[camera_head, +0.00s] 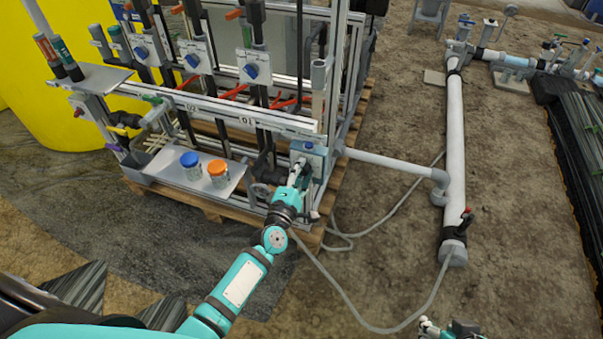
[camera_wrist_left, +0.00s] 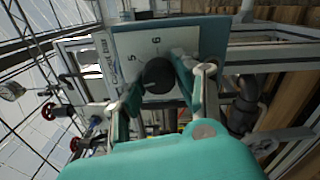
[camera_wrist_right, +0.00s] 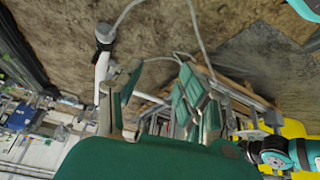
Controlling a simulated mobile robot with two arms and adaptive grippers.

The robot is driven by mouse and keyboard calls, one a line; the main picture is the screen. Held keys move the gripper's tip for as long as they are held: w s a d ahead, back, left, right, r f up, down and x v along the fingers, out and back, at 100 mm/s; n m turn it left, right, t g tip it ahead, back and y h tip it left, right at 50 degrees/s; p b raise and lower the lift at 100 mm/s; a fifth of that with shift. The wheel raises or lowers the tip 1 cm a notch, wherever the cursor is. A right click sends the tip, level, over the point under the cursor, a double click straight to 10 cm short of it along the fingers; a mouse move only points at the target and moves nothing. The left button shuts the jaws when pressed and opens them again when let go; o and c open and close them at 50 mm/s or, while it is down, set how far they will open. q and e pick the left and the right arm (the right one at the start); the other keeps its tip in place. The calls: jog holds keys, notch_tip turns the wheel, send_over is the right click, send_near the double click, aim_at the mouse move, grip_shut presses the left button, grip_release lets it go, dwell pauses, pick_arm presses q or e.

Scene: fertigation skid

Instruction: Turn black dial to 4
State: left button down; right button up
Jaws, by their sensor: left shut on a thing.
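The black dial (camera_wrist_left: 158,75) sits on a pale plate (camera_wrist_left: 128,42) with a teal surround. The numbers 5 and 6 show above the dial; other marks are hidden or too small, and I cannot read its pointer. My left gripper (camera_wrist_left: 160,88) has its fingers on either side of the dial and is shut on it. In the head view my left gripper (camera_head: 298,178) reaches the box (camera_head: 309,152) at the skid's front right corner and hides the dial. My right gripper (camera_wrist_right: 158,100) is open and empty, away from the skid, at the head view's bottom edge (camera_head: 450,329).
A metal shelf (camera_head: 150,168) holds a blue-lidded jar (camera_head: 191,166) and an orange-lidded jar (camera_head: 218,173). Several blue knobs, one here (camera_head: 250,71), sit higher on the skid. A grey pipe (camera_head: 395,164) runs right from the skid. A hose (camera_head: 345,297) lies on open soil.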

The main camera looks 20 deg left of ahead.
pick_arm(q)
jog(key=shift+f+n+b, duration=0.1)
jog(key=shift+n+b, duration=0.2)
jog(key=shift+n, duration=1.5)
pick_arm(e)
jog(key=shift+w+a+r+t+y, duration=0.15)
jog(key=shift+w+a+r+t, duration=0.25)
jog(key=shift+w, duration=0.45)
jog(key=shift+w+a+r+t+y, duration=0.1)
jog(key=shift+w+a+r+t, duration=0.1)
jog(key=shift+w+r+t, duration=0.4)
jog(key=shift+w+a+r+t+y, duration=0.25)
jog(key=shift+w+t, duration=0.25)
jog(key=shift+w, duration=0.6)
pick_arm(q)
jog(key=c, duration=0.9)
grip_release()
jog(key=shift+c, duration=0.2)
pick_arm(e)
jog(key=shift+a, duration=0.1)
pick_arm(q)
jog(key=s, duration=1.2)
jog(key=shift+a, duration=0.2)
